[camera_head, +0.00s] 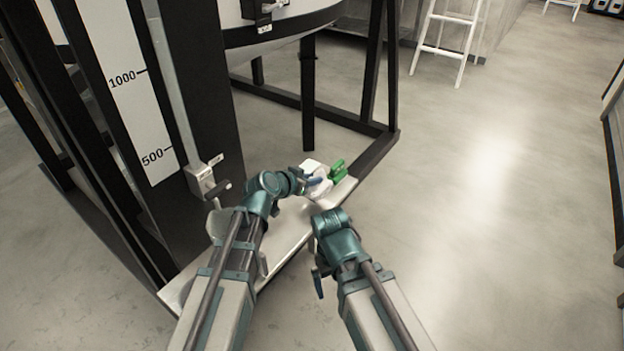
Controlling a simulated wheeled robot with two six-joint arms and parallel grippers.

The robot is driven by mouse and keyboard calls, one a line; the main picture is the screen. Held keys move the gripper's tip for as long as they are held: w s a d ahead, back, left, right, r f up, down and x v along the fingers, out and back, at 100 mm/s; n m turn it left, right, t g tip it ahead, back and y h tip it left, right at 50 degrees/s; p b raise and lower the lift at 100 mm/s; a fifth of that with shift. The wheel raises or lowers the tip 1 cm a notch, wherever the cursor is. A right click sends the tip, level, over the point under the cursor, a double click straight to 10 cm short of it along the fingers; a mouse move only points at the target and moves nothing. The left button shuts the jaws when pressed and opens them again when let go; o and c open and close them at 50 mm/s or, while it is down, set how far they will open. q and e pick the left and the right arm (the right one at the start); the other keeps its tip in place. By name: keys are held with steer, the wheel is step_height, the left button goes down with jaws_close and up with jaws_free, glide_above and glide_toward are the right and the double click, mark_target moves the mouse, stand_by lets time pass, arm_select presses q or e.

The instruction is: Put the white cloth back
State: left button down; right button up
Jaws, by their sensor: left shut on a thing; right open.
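My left gripper (314,182) is above the pale shelf at the foot of the dark frame. It is shut on a white, crumpled-looking thing, which I take to be the white cloth (320,190). The gripper's fingers partly cover the cloth, and I cannot tell whether it touches the shelf. My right gripper (318,284) is lower in the picture, pointing down in front of the shelf, open and apart from the cloth. Its fingers are only partly seen.
A green object (337,171) is right beside the cloth, on the pale shelf (285,222). A black post and level scale (135,85) rise at left, with a valve (203,181) at the post's foot. A white ladder (445,40) stands far back.

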mark_target(312, 192)
arm_select(q)
steer(key=shift+f+b, duration=2.15)
steer(key=shift+f, duration=0.25)
steer(key=shift+f, duration=0.25)
steer(key=c, duration=0.7)
jaws_free()
steer(key=shift+r, duration=0.1)
steer(key=p+v, duration=0.3)
steer(key=v, duration=0.4)
steer(key=shift+s+a+r, duration=0.15)
steer(key=shift+s, duration=0.05)
